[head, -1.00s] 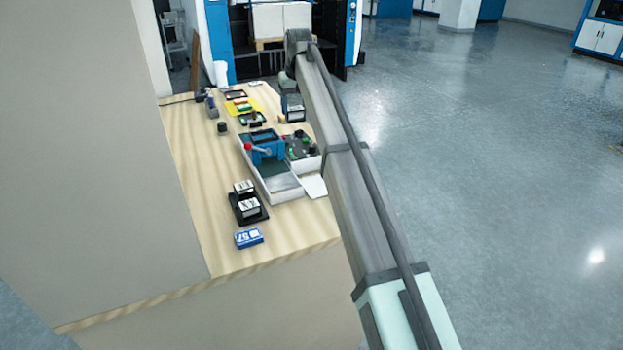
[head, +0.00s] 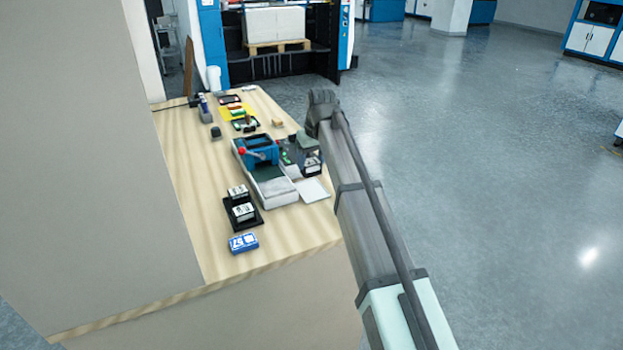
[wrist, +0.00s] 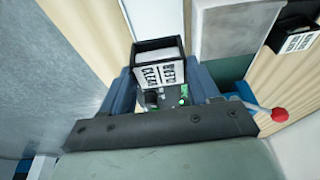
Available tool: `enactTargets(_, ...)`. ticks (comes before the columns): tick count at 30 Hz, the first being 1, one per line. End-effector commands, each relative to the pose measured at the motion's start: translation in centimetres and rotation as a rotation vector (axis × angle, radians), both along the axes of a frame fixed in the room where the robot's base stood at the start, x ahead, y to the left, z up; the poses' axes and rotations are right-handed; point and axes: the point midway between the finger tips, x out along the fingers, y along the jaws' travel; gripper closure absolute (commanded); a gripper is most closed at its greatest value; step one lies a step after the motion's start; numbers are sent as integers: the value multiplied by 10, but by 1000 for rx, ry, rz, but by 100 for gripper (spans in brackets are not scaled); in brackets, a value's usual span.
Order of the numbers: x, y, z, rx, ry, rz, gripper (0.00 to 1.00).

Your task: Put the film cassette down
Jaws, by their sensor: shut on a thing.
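The film cassette (wrist: 158,72) is a black open box with a white lettered label, held between the two blue-grey fingers of my gripper (wrist: 160,82) in the wrist view. In the head view the cassette (head: 311,165) is a dark shape beside the blue laminator (head: 259,153), at its right, above or at the dark tray with green parts (head: 287,158). Whether its base touches anything I cannot tell. My gripper is mostly hidden by my arm in the head view. The laminator's red knob (wrist: 279,114) shows at the right of the wrist view.
A black holder (head: 256,221) with white-labelled cassettes and a blue box (head: 243,243) marked 57 stand at the bench's near end. A white plate (head: 312,191) lies near the right edge. A yellow mat (head: 238,111) lies farther back. Bare wood (head: 205,205) is at left.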

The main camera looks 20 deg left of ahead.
Motion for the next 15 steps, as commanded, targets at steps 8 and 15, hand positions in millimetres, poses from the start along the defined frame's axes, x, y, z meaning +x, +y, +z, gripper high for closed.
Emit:
enactTargets(8, 0, 0, -29, 0, 0, 0, 72)
enactTargets(15, -1, 0, -56, -1, 1, -1, 72)
